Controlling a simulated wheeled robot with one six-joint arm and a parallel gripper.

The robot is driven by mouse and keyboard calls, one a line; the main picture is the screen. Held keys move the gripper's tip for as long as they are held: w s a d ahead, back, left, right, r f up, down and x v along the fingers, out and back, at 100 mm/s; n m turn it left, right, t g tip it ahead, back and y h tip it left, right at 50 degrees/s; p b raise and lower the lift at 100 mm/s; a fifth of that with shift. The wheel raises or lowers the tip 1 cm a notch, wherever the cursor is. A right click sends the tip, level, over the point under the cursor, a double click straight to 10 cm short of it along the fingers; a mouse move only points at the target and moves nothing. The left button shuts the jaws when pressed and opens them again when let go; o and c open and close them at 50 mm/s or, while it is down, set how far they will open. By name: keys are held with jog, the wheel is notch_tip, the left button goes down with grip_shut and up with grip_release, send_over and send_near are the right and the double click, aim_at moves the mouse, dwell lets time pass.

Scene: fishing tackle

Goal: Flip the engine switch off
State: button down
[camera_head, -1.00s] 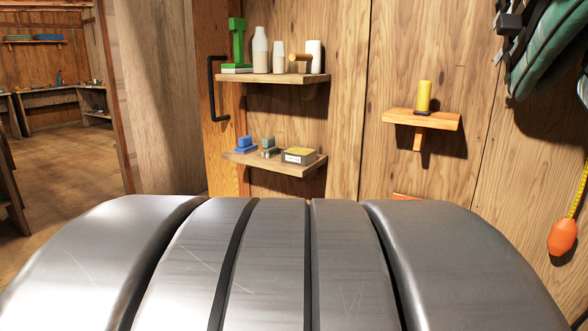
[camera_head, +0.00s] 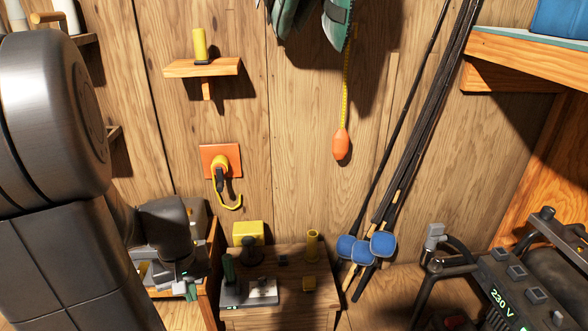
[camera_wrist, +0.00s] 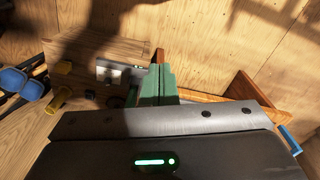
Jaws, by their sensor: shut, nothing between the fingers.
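A dark generator-like machine (camera_head: 505,285) stands at the lower right in the head view, cut by the frame edge. Its panel reads 230 V and carries several grey square parts. I cannot tell which part is the engine switch or how it is set. My gripper (camera_head: 188,288) is at the lower left, well to the left of the machine, above or beside a low wooden bench. In the wrist view its green fingers (camera_wrist: 158,85) are together with nothing between them. The machine does not show in the wrist view.
A wooden stand (camera_head: 285,312) with small items, including a yellow cylinder (camera_head: 312,245), lies between my gripper and the machine. Fishing rods (camera_head: 405,130) lean behind it, with blue round parts (camera_head: 382,244) low down. An orange float (camera_head: 341,144) hangs on the wall.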

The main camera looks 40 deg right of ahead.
jog(key=w+d+f+m+t+p, duration=0.1)
jog(key=w+d+p, duration=0.1)
jog(key=w+d, duration=0.6)
jog(key=w+d+f+m+t+h+p, duration=0.1)
jog(key=w+d+p, duration=0.2)
jog(key=w+d, duration=0.5)
jog(key=w, duration=0.6)
jog(key=shift+w+d+f+m, duration=0.15)
jog(key=shift+d+f+m, duration=0.1)
jog(key=shift+d+m, duration=0.15)
